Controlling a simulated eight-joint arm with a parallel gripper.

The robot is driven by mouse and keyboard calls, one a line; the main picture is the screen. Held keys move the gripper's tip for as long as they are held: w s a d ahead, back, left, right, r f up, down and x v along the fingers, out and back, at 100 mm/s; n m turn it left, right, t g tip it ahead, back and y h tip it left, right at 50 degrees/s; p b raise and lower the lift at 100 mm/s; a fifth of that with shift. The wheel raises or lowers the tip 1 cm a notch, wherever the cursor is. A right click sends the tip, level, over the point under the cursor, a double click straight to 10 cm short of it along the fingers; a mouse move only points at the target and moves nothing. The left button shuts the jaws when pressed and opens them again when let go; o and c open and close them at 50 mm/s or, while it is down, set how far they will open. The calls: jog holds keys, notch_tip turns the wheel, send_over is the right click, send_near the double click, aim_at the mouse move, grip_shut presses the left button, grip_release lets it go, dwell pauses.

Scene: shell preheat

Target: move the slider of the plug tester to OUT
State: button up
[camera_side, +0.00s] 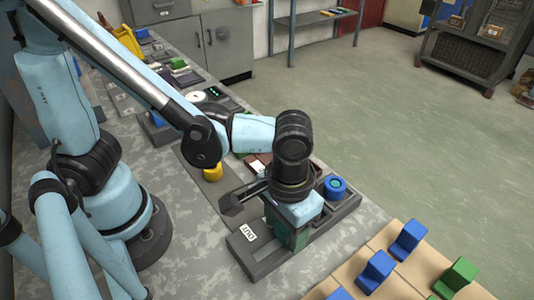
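The plug tester appears to be the dark grey base (262,258) on the bench at centre. A white label reading OUT (248,233) lies on its near left end. My gripper (285,228) points down over the middle of this base. One dark finger-like part sticks out to the left above the label. A teal-green block shows low under my wrist; I cannot tell whether it is the slider or part of my gripper. My wrist hides the slider area and the fingertips, so I cannot tell whether the gripper is open, shut or touching anything.
A blue round piece (335,187) sits in a grey holder right of my wrist. A yellow cylinder (213,171) stands behind left. Blue blocks (376,271) and a green block (456,277) stand on a tan board (415,287) at front right. The bench front left of the board looks clear.

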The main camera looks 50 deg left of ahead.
aim_at(262, 254)
grip_shut()
jog(key=shift+s, duration=2.55)
jog(key=shift+o, duration=0.6)
grip_release()
jog(key=shift+w+r, duration=0.1)
notch_tip(262, 254, up, 12)
jog(key=w+a+f+t, duration=0.1)
jog(key=w+a+t, duration=0.2)
jog(key=a, duration=0.6)
jog(key=w+a+f+t, duration=0.1)
jog(key=w+a+t, duration=0.3)
jog(key=w+a, duration=0.4)
jog(key=shift+w+a+f, duration=0.2)
jog(key=shift+a+f, duration=0.1)
jog(key=shift+a, duration=0.75)
